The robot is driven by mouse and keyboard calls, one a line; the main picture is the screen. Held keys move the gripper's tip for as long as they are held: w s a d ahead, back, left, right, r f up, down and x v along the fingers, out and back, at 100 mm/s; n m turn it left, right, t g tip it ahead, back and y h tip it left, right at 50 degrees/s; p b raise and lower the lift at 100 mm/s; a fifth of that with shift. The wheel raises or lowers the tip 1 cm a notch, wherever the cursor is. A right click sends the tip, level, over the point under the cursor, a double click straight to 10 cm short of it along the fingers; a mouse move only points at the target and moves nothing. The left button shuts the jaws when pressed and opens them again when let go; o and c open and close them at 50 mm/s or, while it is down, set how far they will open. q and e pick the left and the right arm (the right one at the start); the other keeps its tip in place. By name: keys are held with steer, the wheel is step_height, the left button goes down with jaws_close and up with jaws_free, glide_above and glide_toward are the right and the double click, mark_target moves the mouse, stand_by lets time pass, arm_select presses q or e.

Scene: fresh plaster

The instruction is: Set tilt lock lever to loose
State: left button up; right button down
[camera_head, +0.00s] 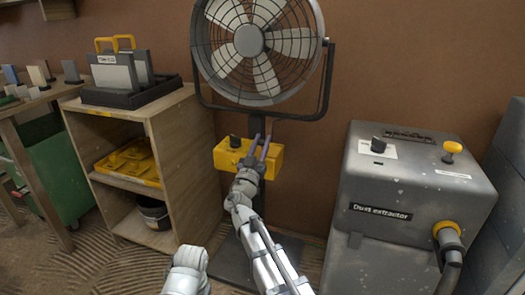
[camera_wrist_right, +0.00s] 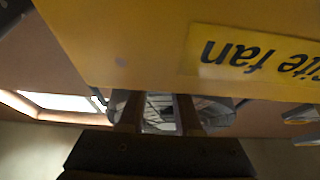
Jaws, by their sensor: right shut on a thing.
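The site fan (camera_head: 249,42) stands against the brown wall, its round cage held in a dark yoke. A yellow box (camera_head: 229,157) with a black knob (camera_head: 235,141) sits on its post below the cage. My right gripper (camera_head: 261,146) is up against the front of this box, its fingers pointing up towards the post. In the right wrist view, its fingers (camera_wrist_right: 158,114) are just beside the yellow box with its fan label (camera_wrist_right: 262,57). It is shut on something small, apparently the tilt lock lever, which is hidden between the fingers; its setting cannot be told. My left gripper is not in view.
A grey dust extractor (camera_head: 375,192) stands on the right, with a hose on its front. A wooden shelf (camera_head: 172,135) with a dark tray (camera_head: 110,99) on top stands on the left. A green bin (camera_head: 65,180) is farther left.

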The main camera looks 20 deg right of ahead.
steer(key=shift+s+t+b, duration=0.1)
steer(key=shift+t+b, duration=0.2)
steer(key=shift+b, duration=0.05)
stand_by(0.3)
steer(key=c, duration=0.6)
jaws_free()
steer(key=shift+a+f, duration=0.1)
steer(key=b+v, duration=0.3)
steer(key=v, duration=0.4)
steer(key=shift+s+f+b, duration=0.2)
steer(key=shift+s+b, duration=0.05)
steer(key=shift+b, duration=0.1)
steer(key=shift+a, duration=0.2)
